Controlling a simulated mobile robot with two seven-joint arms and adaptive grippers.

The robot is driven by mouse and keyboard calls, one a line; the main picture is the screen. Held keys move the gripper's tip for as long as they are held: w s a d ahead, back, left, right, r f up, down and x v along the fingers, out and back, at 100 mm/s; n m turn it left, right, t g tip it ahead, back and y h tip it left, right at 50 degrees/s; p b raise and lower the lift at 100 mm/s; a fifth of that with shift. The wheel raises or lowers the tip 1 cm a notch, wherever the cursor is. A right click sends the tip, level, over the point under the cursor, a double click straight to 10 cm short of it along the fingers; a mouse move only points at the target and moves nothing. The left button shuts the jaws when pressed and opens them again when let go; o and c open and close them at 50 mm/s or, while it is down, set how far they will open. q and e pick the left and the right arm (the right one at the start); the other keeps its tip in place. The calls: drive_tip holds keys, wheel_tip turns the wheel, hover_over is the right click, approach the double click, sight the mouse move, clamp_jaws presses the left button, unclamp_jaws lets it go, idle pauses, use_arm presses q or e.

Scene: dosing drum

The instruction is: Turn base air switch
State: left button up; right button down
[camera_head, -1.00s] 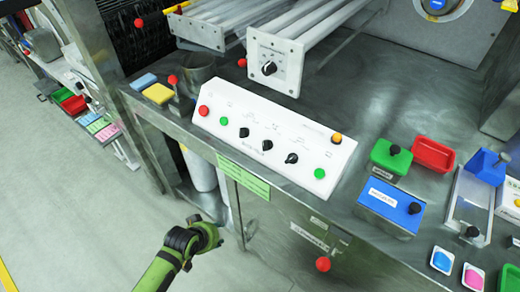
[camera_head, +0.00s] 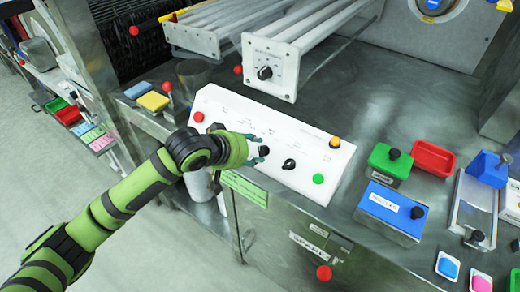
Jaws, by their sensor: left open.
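The white control panel (camera_head: 305,150) lies tilted on the front of the metal machine. It carries a red button (camera_head: 198,117), black rotary knobs, a green button (camera_head: 318,178) and an orange button (camera_head: 335,142). I cannot read which knob is the base air switch. My left gripper (camera_head: 259,150) is open at the middle black knob (camera_head: 264,150), its fingertips close to either side; contact is unclear. Another black knob (camera_head: 289,164) is free to the right. My wrist hides the left knob and the other green button. My right gripper is not in view.
A white box with another black knob (camera_head: 264,73) stands behind the panel. Blue, green and red boxes and trays crowd the counter to the right. A red-topped stick (camera_head: 167,87) and blue and yellow blocks stand left.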

sight(261, 151)
use_arm(q)
drive_tip(key=shift+x, duration=2.2)
drive_tip(key=shift+c, duration=0.4)
clamp_jaws()
